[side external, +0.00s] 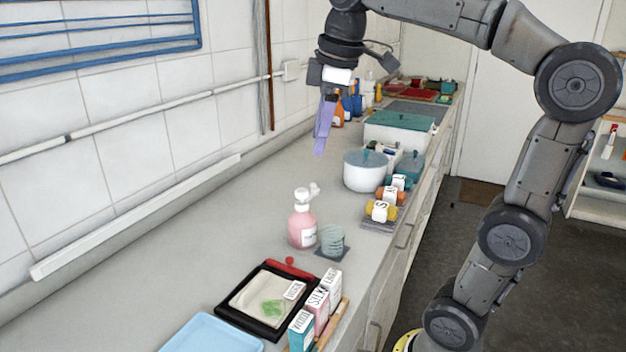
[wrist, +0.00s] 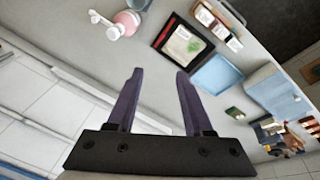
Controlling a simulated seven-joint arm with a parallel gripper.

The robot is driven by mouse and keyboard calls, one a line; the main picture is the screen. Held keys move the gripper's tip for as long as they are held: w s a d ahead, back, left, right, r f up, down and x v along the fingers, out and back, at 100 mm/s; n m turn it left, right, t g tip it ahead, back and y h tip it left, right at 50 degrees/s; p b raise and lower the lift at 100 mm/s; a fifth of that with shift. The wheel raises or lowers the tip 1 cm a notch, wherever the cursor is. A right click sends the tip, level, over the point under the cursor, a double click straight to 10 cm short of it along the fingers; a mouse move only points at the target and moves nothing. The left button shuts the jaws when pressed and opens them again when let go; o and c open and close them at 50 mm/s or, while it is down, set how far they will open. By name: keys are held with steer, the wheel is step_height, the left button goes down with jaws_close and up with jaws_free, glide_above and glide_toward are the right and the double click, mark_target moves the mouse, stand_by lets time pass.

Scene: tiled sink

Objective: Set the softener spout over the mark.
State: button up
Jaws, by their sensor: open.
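The softener looks to be the pink pump bottle (side external: 302,228), upright on the counter with a white pump head. Its spout (side external: 314,189) points to the back right in the side view. The bottle also shows at the top of the wrist view (wrist: 127,20), with its white spout (wrist: 95,16) pointing left. The spout is not over that dot. My gripper (side external: 319,150) is open and empty, high above the counter behind the bottle; its purple fingers also show in the wrist view (wrist: 159,74).
A ribbed cup (side external: 331,240) stands close right of the bottle. A black tray (side external: 234,317) with a green-stained cloth, small labelled boxes (side external: 302,330) and a blue tray (side external: 205,335) lie in front. A white pot (side external: 365,176) stands behind right. The counter left of the bottle is clear.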

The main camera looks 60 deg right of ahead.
steer(key=w+d+g, duration=0.1)
steer(key=w+d, duration=0.4)
steer(key=m+g, duration=0.2)
glide_above(313, 184)
step_height(313, 184, down, 6)
steer(key=f, duration=0.1)
steer(key=shift+y, duration=0.3)
step_height(313, 184, down, 13)
steer(key=shift+f, duration=0.1)
jaws_close()
stand_by(0.5)
